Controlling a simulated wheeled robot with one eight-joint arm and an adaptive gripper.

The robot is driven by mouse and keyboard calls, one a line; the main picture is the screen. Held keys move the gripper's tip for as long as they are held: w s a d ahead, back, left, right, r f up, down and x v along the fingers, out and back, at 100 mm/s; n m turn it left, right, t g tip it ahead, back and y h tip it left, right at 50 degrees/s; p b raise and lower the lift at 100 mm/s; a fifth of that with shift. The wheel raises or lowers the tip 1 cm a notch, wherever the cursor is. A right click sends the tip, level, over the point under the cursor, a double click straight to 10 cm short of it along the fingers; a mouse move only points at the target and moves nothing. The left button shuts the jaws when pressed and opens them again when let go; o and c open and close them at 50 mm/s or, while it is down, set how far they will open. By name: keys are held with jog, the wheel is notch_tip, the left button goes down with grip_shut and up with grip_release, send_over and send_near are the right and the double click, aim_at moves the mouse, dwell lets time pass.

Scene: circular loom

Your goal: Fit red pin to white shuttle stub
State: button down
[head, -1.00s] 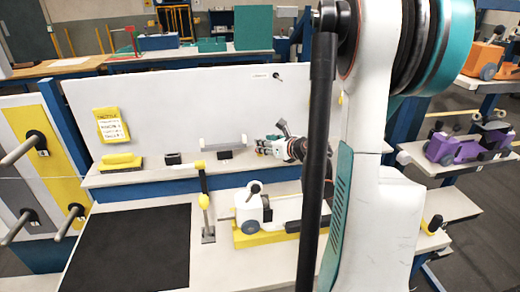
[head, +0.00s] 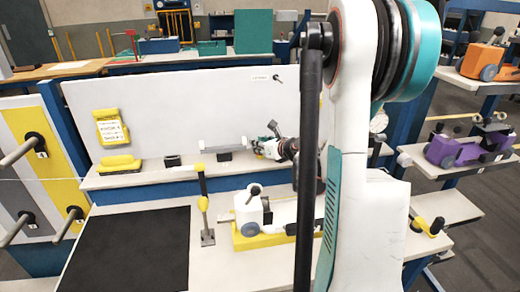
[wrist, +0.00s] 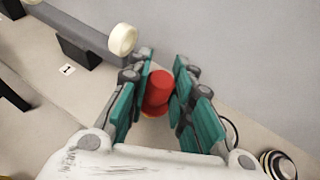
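The red pin (wrist: 158,92) is a short red cylinder with a wider rim, between the teal fingers of my gripper (wrist: 163,78) in the wrist view. Both fingers appear to touch it, so the gripper looks shut on it. In the head view my gripper (head: 258,148) is over the back shelf, pointing left; I cannot make out the pin there. The white shuttle (head: 243,208), with a black knob and grey wheel, sits on a yellow base (head: 262,240) on the front table, nearer than my gripper. I cannot make out its stub for certain.
A pale rod with round ends (head: 222,144) lies on a dark block (head: 224,155) close left of my gripper; its cream end (wrist: 122,40) shows in the wrist view. A yellow-topped post (head: 203,200) stands left of the shuttle. The black mat (head: 135,250) is clear.

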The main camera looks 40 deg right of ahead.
jog(key=shift+r, duration=0.15)
jog(key=shift+r+p, duration=0.35)
jog(key=shift+r, duration=0.1)
jog(key=shift+r+p, duration=1.05)
jog(key=shift+r, duration=0.6)
jog(key=shift+s+f, duration=0.1)
jog(key=shift+f, duration=0.05)
